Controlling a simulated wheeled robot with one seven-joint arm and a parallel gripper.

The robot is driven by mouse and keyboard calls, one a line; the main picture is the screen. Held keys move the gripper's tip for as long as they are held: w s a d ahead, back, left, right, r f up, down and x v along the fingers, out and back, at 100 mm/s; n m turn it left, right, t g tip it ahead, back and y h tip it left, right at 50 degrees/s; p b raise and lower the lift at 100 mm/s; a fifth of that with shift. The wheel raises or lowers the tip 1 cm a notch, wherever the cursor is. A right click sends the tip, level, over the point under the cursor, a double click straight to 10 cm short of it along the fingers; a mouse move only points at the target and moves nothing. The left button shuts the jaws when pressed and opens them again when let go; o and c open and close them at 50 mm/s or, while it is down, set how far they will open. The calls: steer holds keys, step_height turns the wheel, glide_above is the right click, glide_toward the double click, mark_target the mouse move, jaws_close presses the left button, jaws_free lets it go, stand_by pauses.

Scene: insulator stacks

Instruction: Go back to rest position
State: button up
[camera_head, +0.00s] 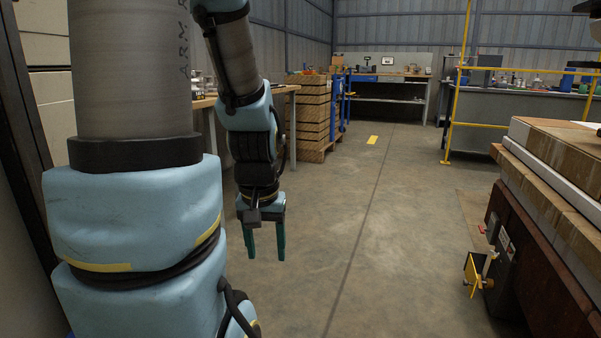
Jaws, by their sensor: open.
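My gripper (265,250) hangs at the end of my arm, left of the picture's middle, with its two green fingers pointing down. The fingers are apart and nothing is between them. It is over the bare concrete floor and touches nothing that I can see. My arm's large blue and grey links fill the left of the view and hide part of what is behind them. No insulator stack can be made out in this view.
Stacked cardboard boxes (560,170) stand close on the right, with a yellow-handled fitting (474,275) below. A wooden crate stack (308,115) and a workbench (372,99) are behind. A yellow railing (452,100) stands back right. The middle floor (375,220) is clear.

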step_height(320, 180, up, 33)
steer(key=p, duration=3.1)
